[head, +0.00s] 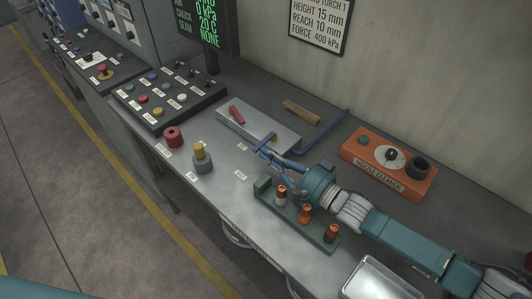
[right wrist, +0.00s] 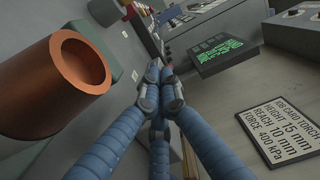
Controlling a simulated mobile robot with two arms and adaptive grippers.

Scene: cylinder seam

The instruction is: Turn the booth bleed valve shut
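No part carries a readable bleed valve label. A red lever handle (head: 237,115) lies on a pale grey block (head: 283,139) on the bench. My right gripper (head: 264,153) is just in front of that edge; contact with the T-shaped piece cannot be told. In the right wrist view its blue fingers (right wrist: 155,73) come together at the tips, with nothing clearly between them. My left gripper is out of view.
A green rack (head: 268,204) with copper-topped nozzles stands under my right wrist; one nozzle (right wrist: 75,65) looms close in the wrist view. An orange nozzle cleaner (head: 388,165), blue bent rod (head: 325,141), red spool (head: 173,136) and button panel (head: 169,94) are around. A metal tray (head: 380,281) is near front.

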